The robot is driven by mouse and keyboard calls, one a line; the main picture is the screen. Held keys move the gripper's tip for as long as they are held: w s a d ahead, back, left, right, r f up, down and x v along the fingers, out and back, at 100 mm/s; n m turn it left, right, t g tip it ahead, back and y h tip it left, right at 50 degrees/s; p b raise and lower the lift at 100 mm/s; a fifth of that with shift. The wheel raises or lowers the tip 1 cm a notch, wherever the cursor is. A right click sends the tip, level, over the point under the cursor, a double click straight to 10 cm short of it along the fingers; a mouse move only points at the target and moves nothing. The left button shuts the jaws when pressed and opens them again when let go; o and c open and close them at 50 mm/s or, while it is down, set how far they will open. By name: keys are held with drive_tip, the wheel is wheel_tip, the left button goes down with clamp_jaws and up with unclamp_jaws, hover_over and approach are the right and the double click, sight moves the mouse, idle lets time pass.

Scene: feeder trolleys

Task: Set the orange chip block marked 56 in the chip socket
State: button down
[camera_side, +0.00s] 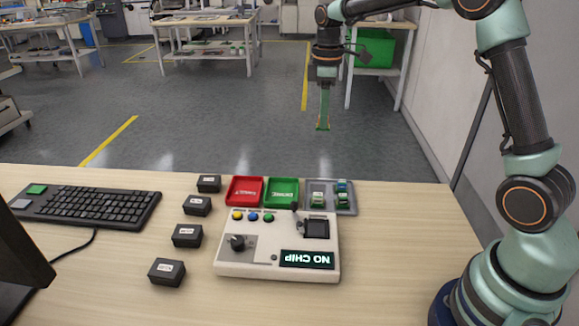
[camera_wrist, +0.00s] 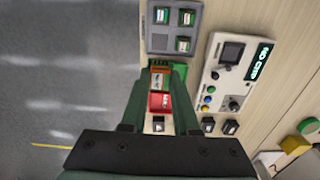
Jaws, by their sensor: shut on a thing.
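My gripper (camera_side: 323,127) is high above and behind the far edge of the table, pointing down. Its green fingers are shut on the orange chip block (camera_wrist: 159,80); its pale label is too small to read.
A red tray (camera_side: 234,199), a green tray (camera_side: 271,200) and a grey tray (camera_side: 331,211) holding several chips stand behind the tester. A small dark lever (camera_side: 294,207) rises beside the socket. Black blocks (camera_side: 187,236) and a keyboard (camera_side: 95,205) lie left. The table's right side is clear.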

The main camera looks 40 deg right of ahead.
drive_tip(key=shift+r, duration=0.65)
drive_tip(key=s+a+f, duration=0.5)
drive_tip(key=a, duration=0.3)
hover_over(316, 229)
wheel_tip(316, 229, down, 4)
drive_tip(key=shift+f, duration=3.3)
drive_tip(key=shift+f, duration=0.4)
drive_tip(key=c, duration=0.6)
unclamp_jaws()
